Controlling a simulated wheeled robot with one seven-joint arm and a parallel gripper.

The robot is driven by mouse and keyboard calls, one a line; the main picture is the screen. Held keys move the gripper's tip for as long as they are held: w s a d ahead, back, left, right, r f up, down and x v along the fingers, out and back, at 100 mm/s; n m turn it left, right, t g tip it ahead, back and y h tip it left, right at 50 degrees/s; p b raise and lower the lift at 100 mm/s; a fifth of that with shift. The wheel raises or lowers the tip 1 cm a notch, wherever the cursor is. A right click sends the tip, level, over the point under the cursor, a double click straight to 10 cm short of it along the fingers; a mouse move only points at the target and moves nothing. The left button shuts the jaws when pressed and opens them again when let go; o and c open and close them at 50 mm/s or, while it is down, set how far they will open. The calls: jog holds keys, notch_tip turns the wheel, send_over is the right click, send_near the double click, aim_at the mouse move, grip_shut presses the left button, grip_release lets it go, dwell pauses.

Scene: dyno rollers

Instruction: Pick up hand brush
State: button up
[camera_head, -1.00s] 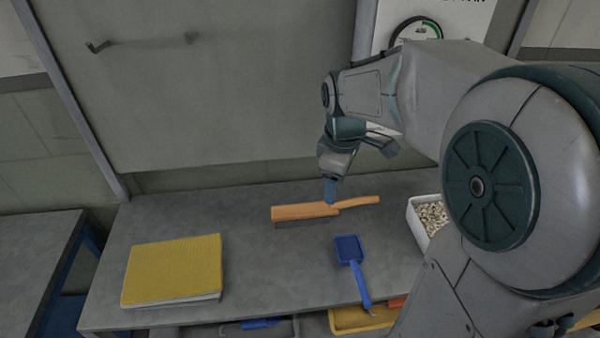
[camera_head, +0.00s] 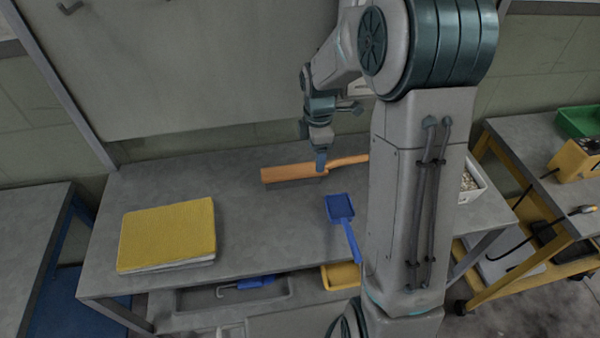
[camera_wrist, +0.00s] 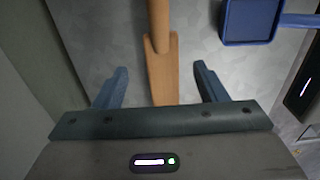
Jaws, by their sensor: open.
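The hand brush (camera_head: 290,173) lies on the grey table near its back edge. It has an orange-brown wooden body, dark bristles along the front side and a handle pointing right. In the wrist view the brush (camera_wrist: 162,70) runs between the two blue fingers, with its handle toward the top of the picture. My gripper (camera_head: 321,168) is over the brush near where body and handle join. In the wrist view my gripper (camera_wrist: 160,85) is open, with a gap on both sides of the wood. I cannot tell its exact height over the brush.
A blue dustpan (camera_head: 341,208) lies just in front of the brush; it also shows in the wrist view (camera_wrist: 248,22). A yellow book-like pad (camera_head: 167,234) lies at the left. A white box of pale pieces (camera_head: 472,182) stands right, partly behind my arm. The wall is close behind.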

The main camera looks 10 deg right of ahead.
jog(key=shift+s+f+p, duration=0.15)
jog(key=shift+f+p, duration=0.25)
jog(key=shift+f, duration=2.5)
jog(key=c, duration=1.3)
jog(key=shift+o, duration=0.2)
jog(key=shift+r, duration=0.1)
jog(key=shift+r, duration=0.6)
notch_tip(320, 180, up, 3)
jog(key=shift+f+b, duration=0.2)
jog(key=shift+b, duration=0.1)
jog(key=s+d+r+b, duration=0.1)
jog(key=s+d+r, duration=0.6)
jog(key=s, duration=0.1)
jog(key=shift+s+d, duration=0.35)
